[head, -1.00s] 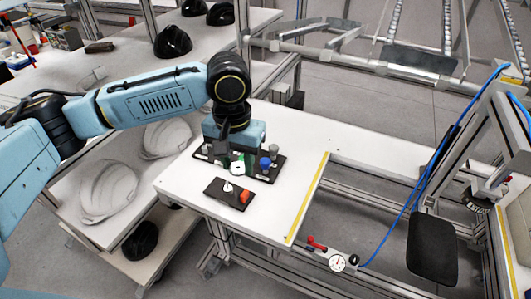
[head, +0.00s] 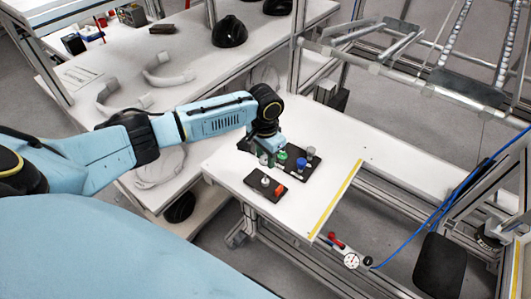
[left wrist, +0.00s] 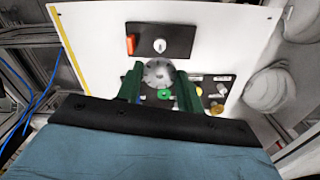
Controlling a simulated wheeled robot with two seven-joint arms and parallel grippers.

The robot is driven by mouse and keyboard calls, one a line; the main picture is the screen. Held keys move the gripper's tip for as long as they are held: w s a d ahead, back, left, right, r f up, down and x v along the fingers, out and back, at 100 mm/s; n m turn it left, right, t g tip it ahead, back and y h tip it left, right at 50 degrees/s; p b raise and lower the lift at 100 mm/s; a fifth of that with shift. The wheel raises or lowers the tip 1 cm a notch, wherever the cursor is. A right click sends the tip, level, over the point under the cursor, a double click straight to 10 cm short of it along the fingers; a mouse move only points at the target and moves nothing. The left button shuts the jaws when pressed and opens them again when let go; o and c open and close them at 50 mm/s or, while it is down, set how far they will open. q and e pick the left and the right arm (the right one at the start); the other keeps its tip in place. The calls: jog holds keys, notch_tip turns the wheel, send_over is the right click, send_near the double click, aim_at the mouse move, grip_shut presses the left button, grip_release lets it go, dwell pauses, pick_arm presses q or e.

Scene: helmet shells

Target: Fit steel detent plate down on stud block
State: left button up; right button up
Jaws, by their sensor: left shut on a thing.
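The steel detent plate (left wrist: 158,73) is a round grey disc with a notched rim. In the left wrist view it sits between the two green fingers of my left gripper (left wrist: 159,75), which is shut on it. The stud block (left wrist: 175,32) is a black rectangular plate with a pale upright stud (left wrist: 160,45) and an orange piece (left wrist: 130,45) to its left. The held plate is apart from the stud in this view. In the head view my left gripper (head: 268,160) is behind the stud block (head: 257,191), and the held plate is hard to make out. My right gripper is not in view.
A black parts tray (head: 301,173) with a green ring (head: 282,154), a blue-topped part (head: 311,151) and other small parts lies behind the stud block on the white table (head: 225,165). A yellow strip (head: 340,200) marks the table's right edge. White helmet shells (left wrist: 268,90) lie beside it.

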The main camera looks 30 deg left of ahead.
pick_arm(q)
jog(key=shift+s+r+p, duration=0.1)
jog(key=shift+p, duration=0.35)
jog(key=shift+f+b, duration=1.45)
jog(key=shift+f, duration=1.55)
jog(key=shift+p, duration=0.55)
jog(key=shift+p, duration=0.55)
jog(key=shift+f+b, duration=1.25)
jog(key=shift+f, duration=0.75)
